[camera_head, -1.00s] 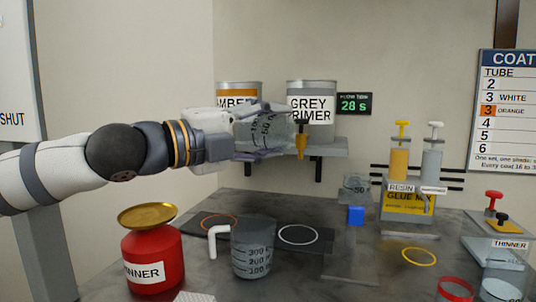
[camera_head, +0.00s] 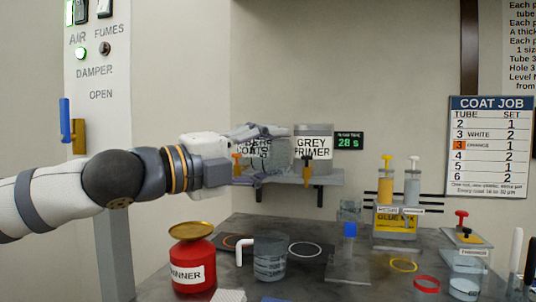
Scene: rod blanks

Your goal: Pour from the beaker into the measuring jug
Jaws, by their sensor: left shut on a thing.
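My left gripper (camera_head: 262,172) is shut on a clear beaker (camera_head: 276,150) with dark graduation marks. It holds the beaker high above the bench, in front of the amber tin on the shelf. The tin behind shows through the glass, so I cannot tell the beaker's exact tilt or contents. The measuring jug (camera_head: 270,263) stands upright on the bench below, grey and see-through, with dark marks and a white handle on its left. The beaker and jug are well apart. My right gripper is not in view.
A red thinner can (camera_head: 195,272) with a brass dish top stands left of the jug. The grey primer tin (camera_head: 314,143) is on the shelf (camera_head: 325,180). Resin and hardener syringes (camera_head: 398,188) stand at the back right.

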